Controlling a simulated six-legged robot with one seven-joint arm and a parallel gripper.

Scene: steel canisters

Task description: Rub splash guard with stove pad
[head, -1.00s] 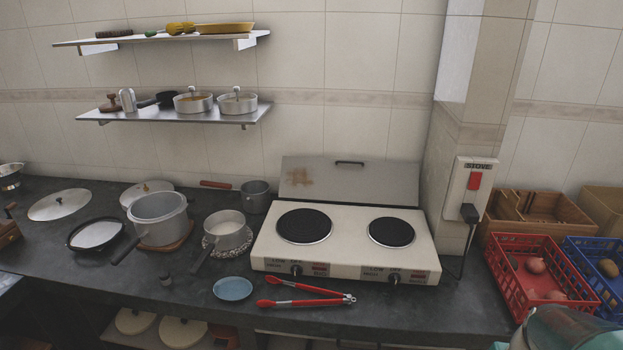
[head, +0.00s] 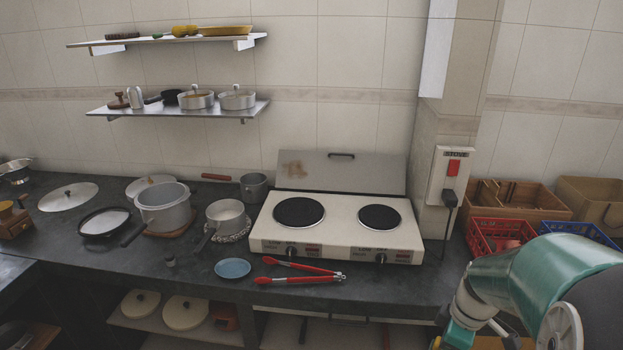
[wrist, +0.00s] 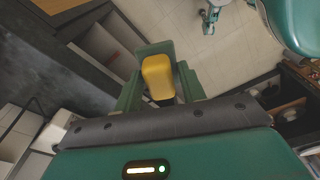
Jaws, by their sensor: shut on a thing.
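The splash guard (head: 365,174) is the upright grey metal panel behind the two-burner stove (head: 340,225). A brown stain (head: 293,170) marks its left part, and a dark handle sits at its top. My gripper (wrist: 158,88) is shut on a yellow pad with a dark lower part, which I take to be the stove pad (wrist: 157,70). The pad is between the green fingers in the wrist view, with the floor beyond it. In the head view my arm is at the lower right, well apart from the splash guard, and the gripper is mostly out of frame.
Red tongs (head: 300,273) and a blue plate (head: 233,268) lie on the counter before the stove. Pots, including a large one (head: 165,208), stand left of it. A wall column with a stove switch (head: 452,170) and crates (head: 520,200) are on the right.

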